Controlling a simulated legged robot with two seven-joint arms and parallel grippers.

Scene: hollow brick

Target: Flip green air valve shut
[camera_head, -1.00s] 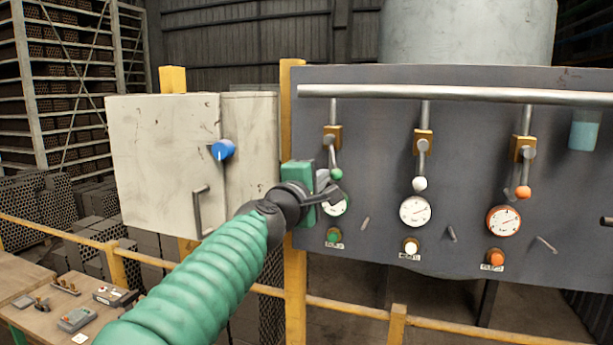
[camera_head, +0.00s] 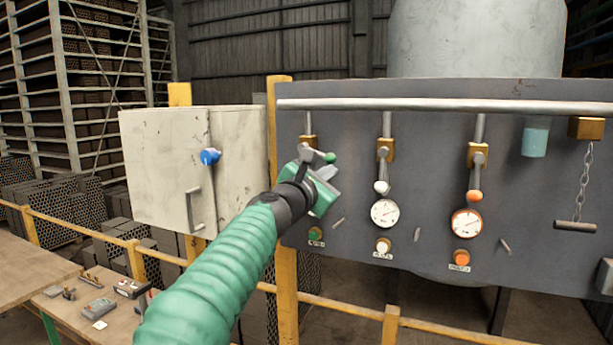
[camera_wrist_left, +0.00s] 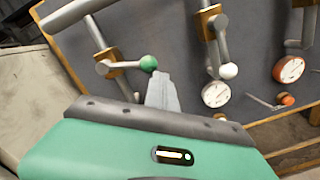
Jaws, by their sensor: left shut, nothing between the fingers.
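The green air valve is the leftmost on the grey panel. Its brass body (camera_head: 308,142) sits on a short pipe, and its lever ends in a green ball (camera_head: 330,157). The lever points right and slightly down, across the pipe; in the left wrist view the green ball (camera_wrist_left: 148,63) lies just beyond my fingertips. My left gripper (camera_head: 326,173) is shut and empty, just below the ball. Its closed fingers also show in the left wrist view (camera_wrist_left: 162,90); I cannot tell whether they touch the ball. My gripper hides the green gauge. My right gripper is out of view.
The white-ball lever (camera_head: 381,187) and orange-ball lever (camera_head: 474,195) hang down to the right, above their gauges. A pale cabinet (camera_head: 165,170) with a blue knob (camera_head: 210,157) stands left of the panel. A yellow rail (camera_head: 340,308) runs below.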

